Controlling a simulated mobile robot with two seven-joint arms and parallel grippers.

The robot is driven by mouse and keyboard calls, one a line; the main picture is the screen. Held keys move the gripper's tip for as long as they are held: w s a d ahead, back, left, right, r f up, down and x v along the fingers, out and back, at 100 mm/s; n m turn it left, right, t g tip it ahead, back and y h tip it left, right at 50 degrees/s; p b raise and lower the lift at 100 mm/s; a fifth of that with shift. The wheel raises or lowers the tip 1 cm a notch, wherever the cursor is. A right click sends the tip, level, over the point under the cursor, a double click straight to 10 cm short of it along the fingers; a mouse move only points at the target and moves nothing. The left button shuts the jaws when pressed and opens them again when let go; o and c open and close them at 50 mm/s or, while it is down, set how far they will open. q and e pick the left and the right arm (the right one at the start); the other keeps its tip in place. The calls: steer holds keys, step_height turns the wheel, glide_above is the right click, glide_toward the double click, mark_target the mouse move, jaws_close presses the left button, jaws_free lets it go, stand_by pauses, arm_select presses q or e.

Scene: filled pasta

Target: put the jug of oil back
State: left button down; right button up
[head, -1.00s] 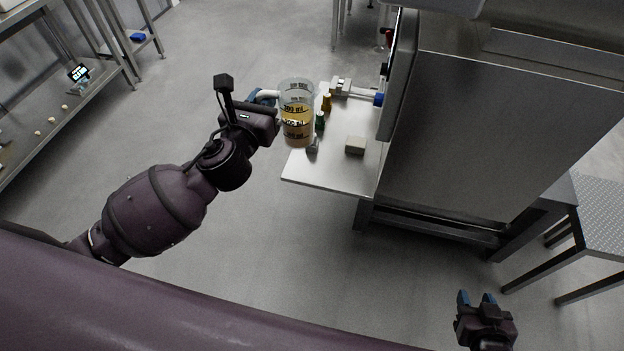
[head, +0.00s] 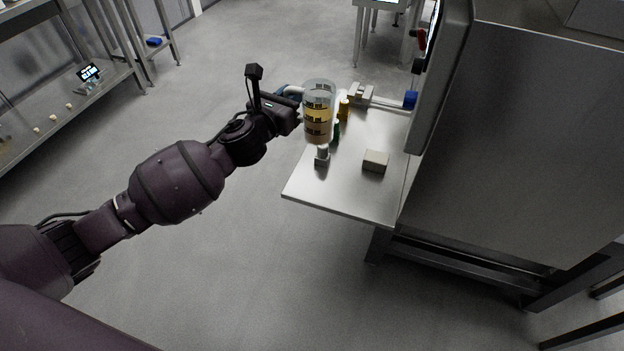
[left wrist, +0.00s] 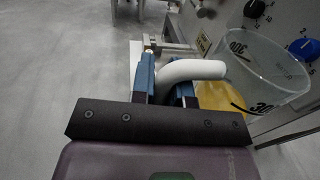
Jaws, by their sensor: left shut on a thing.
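The jug of oil (head: 318,118) is a clear measuring jug with dark markings and yellow oil in it. My left gripper (head: 289,93) is shut on the jug's white handle, left of the jug's body. In the left wrist view the handle (left wrist: 192,70) sits between the two blue fingers of the left gripper (left wrist: 165,88), with the jug (left wrist: 258,78) to the right. The jug looks upright and appears over the left part of a steel side shelf (head: 345,195). Whether its base touches the shelf cannot be told. My right gripper is out of view.
A large steel machine (head: 510,150) stands right of the shelf. The shelf's front part is bare. A rack (head: 65,100) stands far left.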

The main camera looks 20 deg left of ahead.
arm_select(q)
step_height(320, 180, down, 19)
steer(key=b, duration=0.8)
steer(key=shift+s+d, duration=0.1)
steer(key=shift+f, duration=0.4)
steer(key=shift+r, duration=0.3)
steer(key=shift+f, duration=0.25)
steer(key=c, duration=1.1)
jaws_free()
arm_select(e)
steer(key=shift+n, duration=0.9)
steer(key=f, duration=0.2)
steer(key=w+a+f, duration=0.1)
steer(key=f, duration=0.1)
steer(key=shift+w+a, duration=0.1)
arm_select(q)
steer(key=shift+r, duration=0.1)
